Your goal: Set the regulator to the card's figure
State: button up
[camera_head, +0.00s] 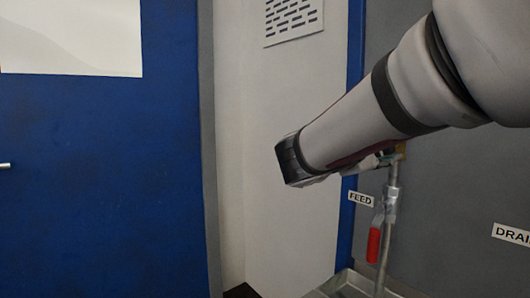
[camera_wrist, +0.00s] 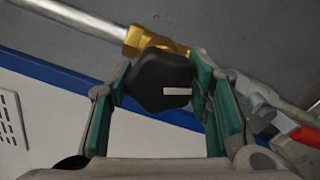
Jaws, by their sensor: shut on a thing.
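The regulator's dark, lobed knob (camera_wrist: 161,78) with a white pointer mark sits between the fingers of my gripper (camera_wrist: 160,84) in the wrist view. My gripper is shut on the knob, one teal-padded finger on each side. The white mark is low on the knob's face, pointing right in this view. The brass regulator body (camera_wrist: 150,41) is behind the knob, joined to a metal pipe. In the head view my arm hides the knob and most of the gripper; a bit of brass body (camera_head: 401,150) shows. No figure on a card is readable.
A vertical pipe (camera_head: 386,240) with a red-handled valve (camera_head: 374,244) stands below the regulator. A FEED label (camera_head: 361,199) and a DRAIN label (camera_head: 513,235) are on the grey wall. A white sheet (camera_head: 75,35) is on the blue panel at left; its visible part is blank.

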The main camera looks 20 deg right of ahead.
jog(key=shift+f, duration=0.1)
dwell(0.5)
jog(key=o, duration=1.1)
jog(key=shift+o, duration=0.2)
jog(key=v, duration=1.2)
